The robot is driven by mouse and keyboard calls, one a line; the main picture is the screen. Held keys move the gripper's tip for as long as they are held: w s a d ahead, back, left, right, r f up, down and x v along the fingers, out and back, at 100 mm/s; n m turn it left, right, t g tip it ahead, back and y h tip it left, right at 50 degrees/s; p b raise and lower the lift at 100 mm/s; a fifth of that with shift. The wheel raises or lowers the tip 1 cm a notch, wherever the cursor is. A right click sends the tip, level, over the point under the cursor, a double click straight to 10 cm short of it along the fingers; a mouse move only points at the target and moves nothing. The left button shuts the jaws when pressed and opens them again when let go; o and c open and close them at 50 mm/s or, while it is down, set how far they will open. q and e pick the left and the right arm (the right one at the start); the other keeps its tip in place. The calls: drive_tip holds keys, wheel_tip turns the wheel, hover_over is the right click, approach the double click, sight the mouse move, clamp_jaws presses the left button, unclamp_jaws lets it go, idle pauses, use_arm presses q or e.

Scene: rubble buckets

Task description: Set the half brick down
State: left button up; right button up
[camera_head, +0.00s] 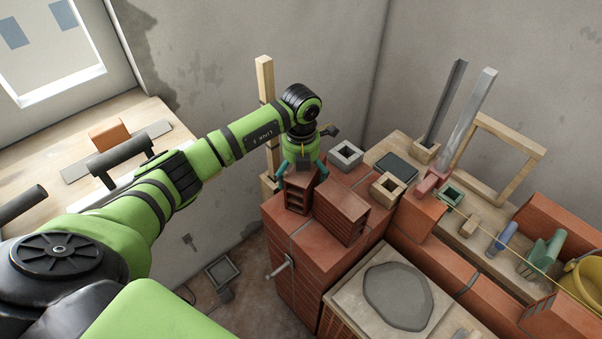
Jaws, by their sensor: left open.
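The half brick (298,198) is a short red-brown block with dark holes in its near face. It sits upright on top of the red brick pier (290,245), near the pier's left corner. My left gripper (301,176) points down over the half brick, its teal fingers open on either side of it. I cannot tell whether a finger touches the brick. The gripper partly hides the brick's top. My right gripper is not in view.
A larger holed brick (343,213) lies close to the right. A grey hollow block (346,155) and a tan hollow block (387,188) stand behind. An upright wooden post (265,80) rises behind my gripper. A mortar board (345,298) is in front.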

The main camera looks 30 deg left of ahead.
use_arm(q)
wheel_tip(320, 180, up, 12)
drive_tip(key=p, duration=0.8)
drive_tip(key=shift+f, duration=0.1)
